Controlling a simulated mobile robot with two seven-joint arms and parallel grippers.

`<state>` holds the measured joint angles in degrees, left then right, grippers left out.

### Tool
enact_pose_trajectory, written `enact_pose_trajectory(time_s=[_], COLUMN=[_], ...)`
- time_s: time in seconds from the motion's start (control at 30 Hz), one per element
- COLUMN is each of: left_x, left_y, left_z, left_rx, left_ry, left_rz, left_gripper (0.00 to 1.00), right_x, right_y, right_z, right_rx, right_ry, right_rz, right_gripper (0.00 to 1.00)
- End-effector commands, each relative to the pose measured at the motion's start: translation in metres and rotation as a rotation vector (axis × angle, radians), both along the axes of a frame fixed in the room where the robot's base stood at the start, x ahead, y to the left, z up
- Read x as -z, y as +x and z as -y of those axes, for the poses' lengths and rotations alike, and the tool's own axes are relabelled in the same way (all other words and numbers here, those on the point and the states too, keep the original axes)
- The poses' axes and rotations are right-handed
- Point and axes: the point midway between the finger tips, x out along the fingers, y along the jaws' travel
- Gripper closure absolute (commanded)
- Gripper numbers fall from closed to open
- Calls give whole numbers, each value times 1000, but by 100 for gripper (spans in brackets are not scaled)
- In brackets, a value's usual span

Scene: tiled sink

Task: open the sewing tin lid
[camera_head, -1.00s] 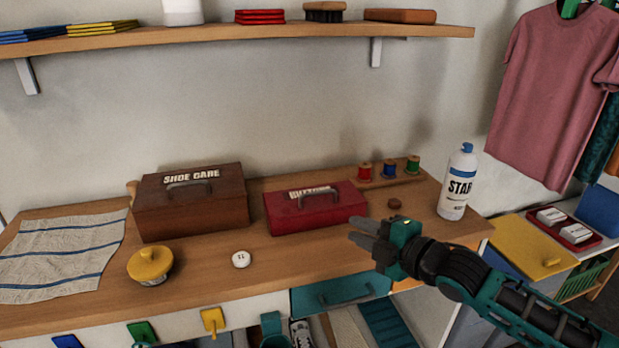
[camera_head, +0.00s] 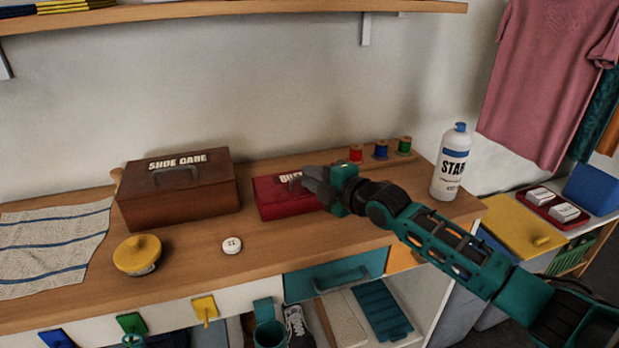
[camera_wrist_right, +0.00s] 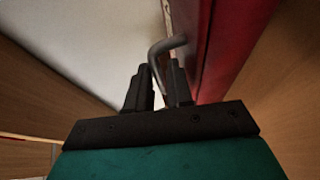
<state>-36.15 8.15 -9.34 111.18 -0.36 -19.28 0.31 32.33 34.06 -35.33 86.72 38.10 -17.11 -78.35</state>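The red tin (camera_head: 277,203), a box with a white label partly readable as "BU…", sits on the wooden counter. I take it as the sewing tin; its lid looks closed. My right gripper (camera_head: 311,181) is over the tin's right part and hides much of its top. In the right wrist view, the grey bent handle (camera_wrist_right: 170,45) runs between the two fingertips (camera_wrist_right: 158,85), beside the tin's red side (camera_wrist_right: 232,45). The fingers stand a little apart; firm contact with the handle is not clear. My left gripper is not in view.
A brown shoe-care box (camera_head: 180,195) stands left of the tin. A yellow-lidded round tin (camera_head: 138,255) and a white button (camera_head: 232,246) lie in front. Thread spools (camera_head: 381,151) and a starch bottle (camera_head: 451,165) stand right.

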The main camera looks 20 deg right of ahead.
Motion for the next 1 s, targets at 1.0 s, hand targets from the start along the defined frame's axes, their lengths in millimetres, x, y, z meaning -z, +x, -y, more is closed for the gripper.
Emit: enact_pose_trajectory(time_s=[1.0], left_x=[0], left_y=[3], left_z=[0], left_rx=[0], left_ry=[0], left_rz=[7], left_gripper=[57], right_x=[2], right_y=[10], right_z=[-5], right_rx=[0], right_ry=[1], right_rz=[0], right_gripper=[100])
